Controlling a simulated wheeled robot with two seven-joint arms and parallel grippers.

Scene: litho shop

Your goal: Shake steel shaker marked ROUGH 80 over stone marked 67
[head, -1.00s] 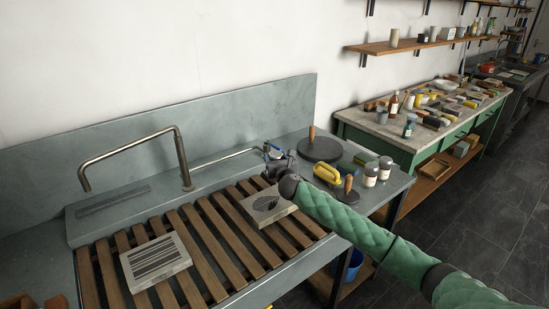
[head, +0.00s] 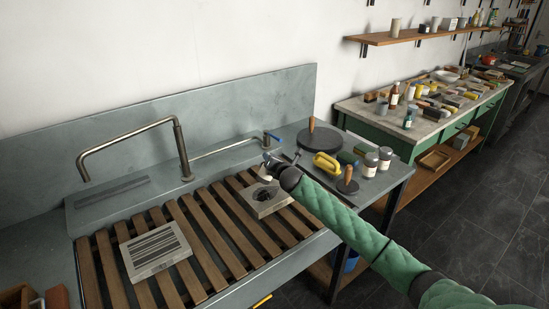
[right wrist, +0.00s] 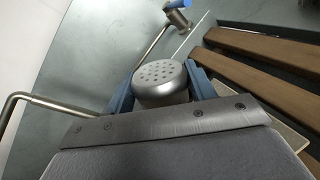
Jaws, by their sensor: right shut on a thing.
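The steel shaker (right wrist: 160,84) shows its perforated lid in the right wrist view, between the two blue fingers of my right gripper (right wrist: 161,88), which is shut on it. In the head view my right gripper (head: 268,172) holds the shaker above a pale grey stone (head: 261,209) with a dark round design. A second stone (head: 148,269) with dark stripes lies to the left on the slats. I cannot read the shaker's label or any number on either stone. My left gripper is not in view.
The stones lie on a wooden slatted rack (head: 205,245) in a grey sink with a bent tap (head: 181,150). A dark disc (head: 320,143), a yellow-handled tool (head: 327,166) and two jars (head: 370,163) stand close right of my gripper. A cluttered green bench (head: 370,130) stands behind.

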